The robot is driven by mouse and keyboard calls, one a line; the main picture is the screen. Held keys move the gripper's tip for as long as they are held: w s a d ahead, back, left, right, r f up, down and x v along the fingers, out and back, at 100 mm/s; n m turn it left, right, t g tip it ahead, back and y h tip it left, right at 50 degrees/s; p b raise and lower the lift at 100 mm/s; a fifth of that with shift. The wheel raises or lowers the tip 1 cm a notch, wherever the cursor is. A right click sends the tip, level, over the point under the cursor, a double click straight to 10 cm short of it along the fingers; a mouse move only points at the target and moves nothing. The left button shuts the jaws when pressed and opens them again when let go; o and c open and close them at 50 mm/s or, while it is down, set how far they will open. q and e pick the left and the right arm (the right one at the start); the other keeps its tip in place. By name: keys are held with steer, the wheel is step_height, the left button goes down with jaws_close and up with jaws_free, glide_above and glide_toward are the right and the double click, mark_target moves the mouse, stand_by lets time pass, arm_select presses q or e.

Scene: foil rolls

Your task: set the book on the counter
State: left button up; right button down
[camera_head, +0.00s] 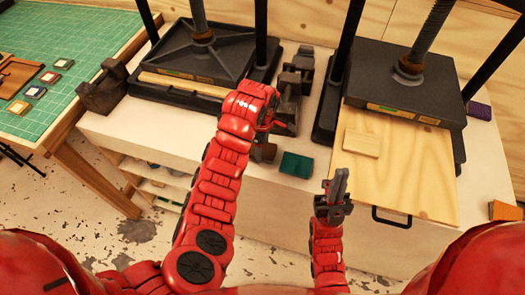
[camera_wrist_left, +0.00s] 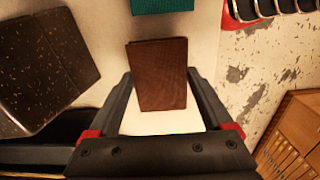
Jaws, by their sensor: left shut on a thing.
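A small brown book (camera_wrist_left: 160,80) is between the fingers of my left gripper (camera_wrist_left: 160,95) in the left wrist view, with the white counter (camera_wrist_left: 105,65) beneath. In the head view the brown book (camera_head: 264,152) shows partly below my left gripper (camera_head: 272,130), over the white counter (camera_head: 260,190) near its front edge. The left gripper is shut on it. Whether the book touches the counter is hard to tell. My right gripper (camera_head: 338,187) is in front of the counter, its fingers pointing up and apparently empty; I cannot tell how far apart they are.
A teal book (camera_head: 297,164) lies just right of the brown one. Two dark screw presses (camera_head: 195,58) (camera_head: 405,80) stand on the counter, with dark metal blocks (camera_head: 297,75) between them. A wooden board (camera_head: 415,170) juts out at right. A green-matted table (camera_head: 75,45) is at left.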

mark_target(263, 149)
arm_select(q)
step_height(263, 149, down, 2)
steer(key=shift+w+f+b, duration=0.1)
steer(key=shift+b, duration=0.25)
steer(key=o, duration=1.2)
steer(key=shift+r+p, duration=2.45)
steer(key=shift+r, duration=3.7)
